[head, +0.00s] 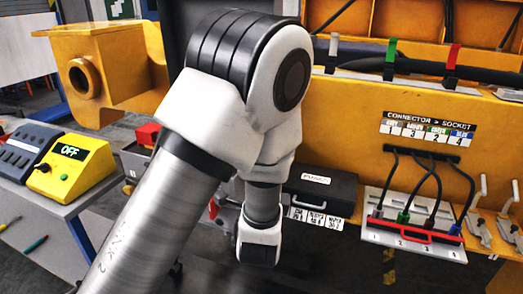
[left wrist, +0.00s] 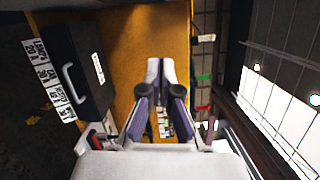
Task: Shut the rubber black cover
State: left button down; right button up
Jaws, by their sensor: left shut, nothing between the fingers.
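A black cover or case (head: 325,190) with a white label and a pale handle sits on the yellow machine's front, right of my wrist in the head view. It also shows at the upper left of the left wrist view (left wrist: 72,60), handle facing the camera. It looks like a closed block; I cannot tell whether it is fully shut or whether it is rubber. My left gripper (left wrist: 160,75) is shut and empty, right of the black case and apart from it in the left wrist view. In the head view its fingers are hidden behind my wrist. My right gripper is not in view.
White fuse labels (head: 316,218) lie along the case's edge. A socket panel (head: 415,240) with plugged cables and a red handle stands at right. A yellow control box (head: 72,168) reading OFF sits on a grey table at left. Black cables run along the top right.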

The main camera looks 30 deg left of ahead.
pick_arm(q)
jog(key=w+a+p, duration=0.3)
jog(key=w+a, duration=0.4)
jog(key=shift+a+r+p, duration=0.15)
jog(key=shift+r+p, duration=0.05)
jog(key=shift+p, duration=0.2)
jog(key=shift+r, duration=0.1)
